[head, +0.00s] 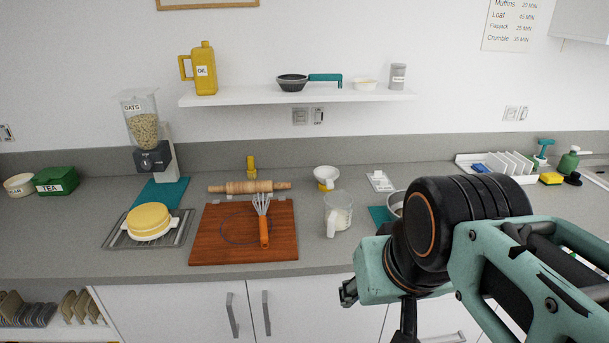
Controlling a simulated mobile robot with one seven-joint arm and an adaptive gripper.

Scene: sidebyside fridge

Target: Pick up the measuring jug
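The measuring jug (338,214) is a clear, see-through jug with a pale handle at its front left. It stands upright on the grey worktop, right of the wooden board, in the head view. Something pale shows in or through it. My gripper (376,305) is in front of the worktop, below and to the right of the jug and apart from it. Dark parts show at its left and underside, but my wrist hides much of it. I cannot make out whether the fingers are open or shut.
A wooden board (215,248) with a whisk (263,220) lies left of the jug. A white and yellow container (327,177) stands behind it. A metal pan (395,203) is at its right, partly behind my arm. A shelf (300,96) hangs above.

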